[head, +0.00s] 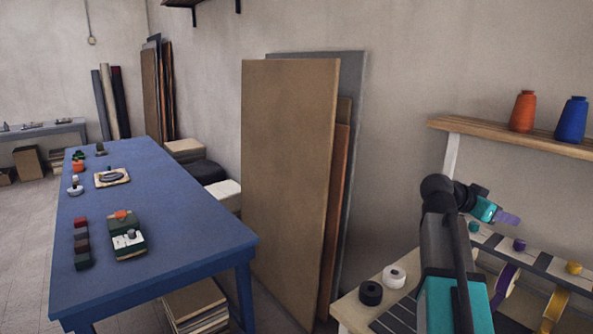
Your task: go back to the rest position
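My arm rises at the lower right of the head view, dark grey and teal, and bends to the right at its top joint. My gripper (507,218) is at its end, in front of the wall, below the wooden shelf and above the ribbon rack. A purple-blue tip shows beyond the teal wrist part. It is too small to tell whether the fingers are apart or whether anything is between them.
A blue table (170,220) on the left bears several small blocks and tools. Tall boards (285,170) lean on the wall. Black (371,293) and white (394,277) rolls lie by my arm.

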